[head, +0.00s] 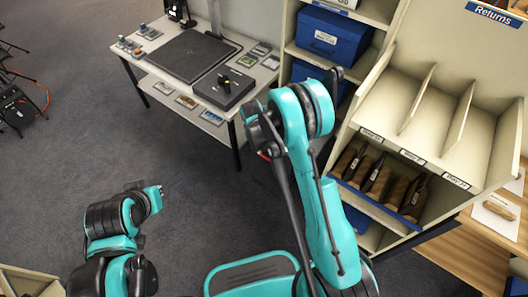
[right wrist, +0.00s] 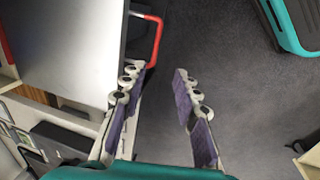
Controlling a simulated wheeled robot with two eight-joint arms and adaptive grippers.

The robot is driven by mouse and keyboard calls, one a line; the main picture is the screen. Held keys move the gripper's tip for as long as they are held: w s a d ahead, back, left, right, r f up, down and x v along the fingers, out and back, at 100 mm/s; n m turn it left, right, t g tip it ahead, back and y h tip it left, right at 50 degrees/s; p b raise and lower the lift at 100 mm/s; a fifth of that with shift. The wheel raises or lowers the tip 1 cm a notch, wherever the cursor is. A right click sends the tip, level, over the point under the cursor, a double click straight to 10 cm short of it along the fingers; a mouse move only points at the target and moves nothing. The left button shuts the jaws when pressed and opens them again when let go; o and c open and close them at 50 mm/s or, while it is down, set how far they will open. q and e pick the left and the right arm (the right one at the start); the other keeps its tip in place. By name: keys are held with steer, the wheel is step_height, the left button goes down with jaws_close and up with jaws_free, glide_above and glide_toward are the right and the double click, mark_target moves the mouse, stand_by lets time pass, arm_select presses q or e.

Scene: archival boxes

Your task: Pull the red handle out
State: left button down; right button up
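The red handle (right wrist: 157,40) is a bent bar on the edge of a grey metal panel (right wrist: 70,45) in the right wrist view. My right gripper (right wrist: 157,74) is open, with a clear gap between its two padded fingers. The handle lies just beyond the fingertips, nearer the left finger, which overlaps its lower end in the picture. I cannot tell whether they touch. In the head view, my right arm hides most of this area, and only a small red spot shows beside it. My left arm is at the lower left of the head view; its gripper does not show clearly.
A white table (head: 160,80) with a black mat (head: 188,56) stands at the back.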

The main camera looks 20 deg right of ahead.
glide_toward(268, 159)
steer(key=f+b, duration=0.1)
steer(key=f, duration=0.1)
steer(key=f+b, duration=0.1)
steer(key=f, duration=0.2)
steer(key=w+d+f+b, duration=0.1)
steer(key=f, duration=0.1)
steer(key=shift+d+f, duration=0.1)
steer(key=shift+f, duration=0.25)
jaws_close()
